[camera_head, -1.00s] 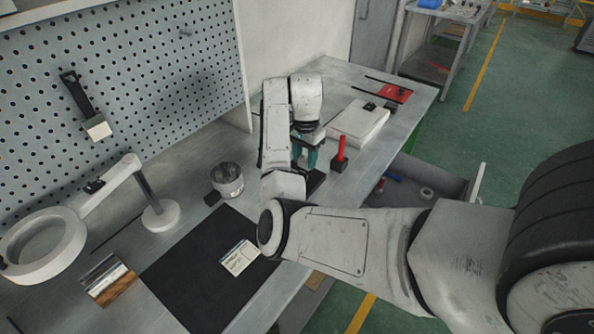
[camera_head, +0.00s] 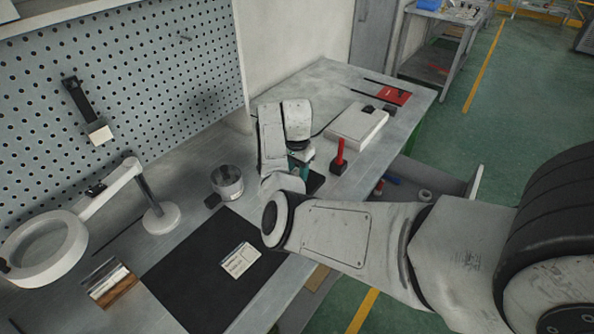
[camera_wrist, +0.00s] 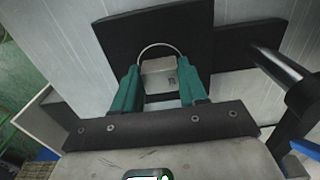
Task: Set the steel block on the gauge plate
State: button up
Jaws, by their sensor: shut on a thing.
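My gripper (camera_wrist: 160,84), with teal fingers, is shut on a small light-grey steel block (camera_wrist: 158,70). Beyond the block in the wrist view is a flat dark plate, which looks like the gauge plate (camera_wrist: 120,35). A thin pale arc on it curves around the far side of the block. I cannot tell whether the block touches the plate. In the head view my gripper (camera_head: 300,163) is low over the bench, at the dark plate (camera_head: 316,183). There my arm hides the block and part of the plate.
A red upright handle (camera_head: 340,153) stands close to the right of my gripper. A white case (camera_head: 357,123) lies behind it. A metal pot (camera_head: 227,182) and a black mat (camera_head: 200,270) are to the left. A magnifier lamp (camera_head: 45,245) stands far left.

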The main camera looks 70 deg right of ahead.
jog(key=shift+f, duration=0.15)
jog(key=o, duration=1.3)
jog(key=shift+c, duration=0.2)
notch_tip(320, 180, up, 12)
jog(key=b, duration=0.1)
jog(key=shift+r, duration=0.2)
